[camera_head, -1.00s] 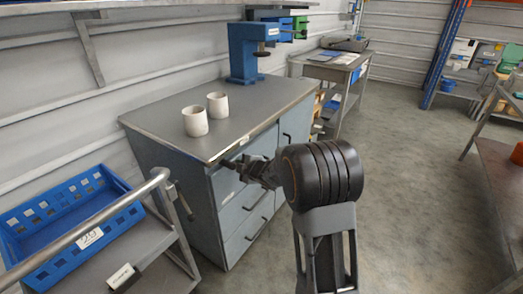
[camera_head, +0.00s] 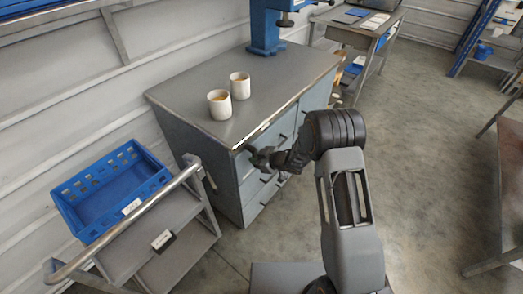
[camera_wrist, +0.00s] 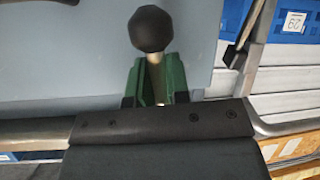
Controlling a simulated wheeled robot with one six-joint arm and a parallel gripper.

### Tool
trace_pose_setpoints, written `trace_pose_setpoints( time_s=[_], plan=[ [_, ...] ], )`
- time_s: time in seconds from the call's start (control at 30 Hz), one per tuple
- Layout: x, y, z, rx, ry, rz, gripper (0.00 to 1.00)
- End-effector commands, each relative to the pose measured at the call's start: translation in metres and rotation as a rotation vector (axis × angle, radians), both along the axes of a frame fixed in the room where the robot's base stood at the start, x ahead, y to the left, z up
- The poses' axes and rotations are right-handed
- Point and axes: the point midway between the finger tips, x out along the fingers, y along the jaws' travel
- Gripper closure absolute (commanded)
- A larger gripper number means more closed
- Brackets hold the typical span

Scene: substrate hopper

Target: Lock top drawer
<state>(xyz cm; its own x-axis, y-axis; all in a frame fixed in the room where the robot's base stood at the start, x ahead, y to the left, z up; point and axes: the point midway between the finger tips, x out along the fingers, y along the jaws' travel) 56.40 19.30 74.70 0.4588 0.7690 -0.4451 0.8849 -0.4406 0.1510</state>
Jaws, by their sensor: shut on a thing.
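The cabinet (camera_head: 225,195) is blue-grey with a dark worktop. Its top drawer (camera_head: 283,131) looks flush with the front, though my arm partly covers it. My gripper (camera_head: 262,158) is at the front left corner of the cabinet, just below the worktop edge. In the wrist view, a lever with a black ball knob (camera_wrist: 152,29) and a pale metal stem stands in front of the blue-grey face (camera_wrist: 75,65). The green-padded fingers of my gripper (camera_wrist: 156,82) are shut on the stem, below the knob. The lever's base is hidden.
Two white cups (camera_head: 228,96) stand on the worktop, with a blue press (camera_head: 264,25) behind. A metal cart (camera_head: 175,235) with a blue crate (camera_head: 112,190) is close on the left. Open floor lies between.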

Motion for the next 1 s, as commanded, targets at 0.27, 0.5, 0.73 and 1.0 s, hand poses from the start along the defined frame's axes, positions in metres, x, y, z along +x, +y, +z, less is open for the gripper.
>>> trace_pose_setpoints(
  time_s=[0.27,0.5,0.73,1.0],
  plan=[
    [-0.0059,0.0041,0.0001,0.075,0.097,0.004,1.00],
    [-0.0076,0.0049,-0.0011,0.102,0.131,0.002,1.00],
    [-0.0079,0.0052,-0.0014,0.108,0.138,0.002,1.00],
    [-0.0079,0.0054,-0.0013,0.108,0.138,0.001,0.78]
  ],
)
